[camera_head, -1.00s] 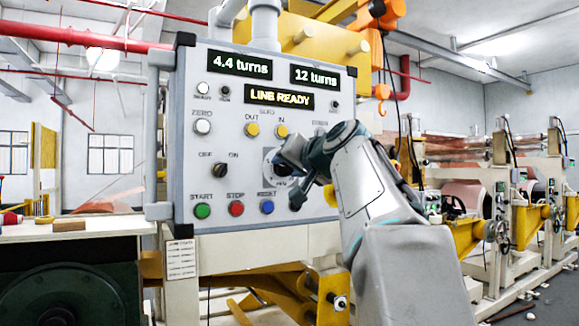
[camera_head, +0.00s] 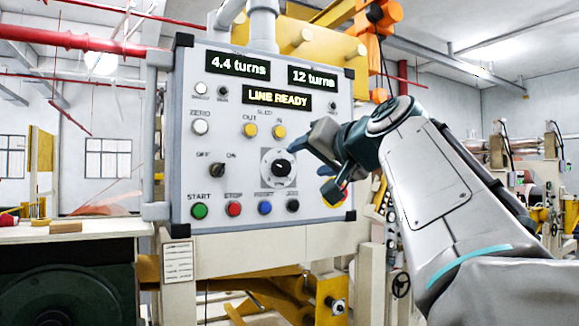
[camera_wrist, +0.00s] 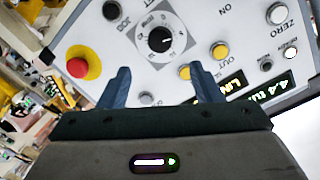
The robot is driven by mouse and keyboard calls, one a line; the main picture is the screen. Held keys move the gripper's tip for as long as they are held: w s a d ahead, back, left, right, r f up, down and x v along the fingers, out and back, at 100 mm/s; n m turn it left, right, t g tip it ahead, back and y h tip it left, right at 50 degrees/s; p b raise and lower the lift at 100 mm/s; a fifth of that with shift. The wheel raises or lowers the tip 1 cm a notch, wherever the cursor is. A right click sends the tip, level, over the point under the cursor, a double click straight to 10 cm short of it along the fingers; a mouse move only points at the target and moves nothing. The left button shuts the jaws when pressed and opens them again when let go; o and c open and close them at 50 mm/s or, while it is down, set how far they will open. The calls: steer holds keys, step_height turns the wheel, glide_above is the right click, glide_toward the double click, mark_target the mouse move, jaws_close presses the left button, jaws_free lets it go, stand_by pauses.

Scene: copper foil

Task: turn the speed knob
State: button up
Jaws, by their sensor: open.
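The speed knob (camera_head: 281,168) is a black round knob with a white mark, on a pale dial plate at the right of the grey control panel (camera_head: 215,130). It also shows in the wrist view (camera_wrist: 160,40), beyond the fingertips and roughly in line with the gap between them. My gripper (camera_head: 308,160) is at the panel's right side, beside the knob and apart from it. In the wrist view its two blue-grey fingers (camera_wrist: 159,72) are spread, with nothing between them.
A red emergency button (camera_wrist: 77,67) on a yellow base sits near the knob. Yellow OUT and IN buttons (camera_head: 279,132) are above it; coloured START, STOP and RESET buttons (camera_head: 234,209) are below. The display (camera_head: 276,97) reads LINE READY. A workbench (camera_head: 75,232) stands at left.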

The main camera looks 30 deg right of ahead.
steer(key=s, duration=0.3)
steer(key=shift+s+r, duration=0.2)
steer(key=shift+s, duration=0.15)
steer(key=shift+f, duration=0.1)
steer(key=w+a+f+n+g+y+p, duration=0.1)
steer(key=a+f+g+p, duration=0.25)
steer(key=f, duration=0.65)
steer(key=w+a+f+n+g+y+p, duration=0.1)
steer(key=w+a+f+g+p, duration=0.3)
steer(key=f, duration=0.7)
steer(key=s+a+f+n+g+h+p, duration=0.1)
steer(key=s+a+f+n+g, duration=0.1)
steer(key=s+f, duration=0.6)
steer(key=s+a+f+n+g+h+p, duration=0.1)
steer(key=s+a+f+g, duration=0.3)
steer(key=f, duration=1)
steer(key=s+a+n, duration=0.1)
steer(key=s+a, duration=0.1)
steer(key=s, duration=0.2)
steer(key=shift+s+a, duration=0.25)
steer(key=shift+a, duration=0.1)
steer(key=shift+f+g, duration=0.1)
steer(key=shift+g, duration=0.15)
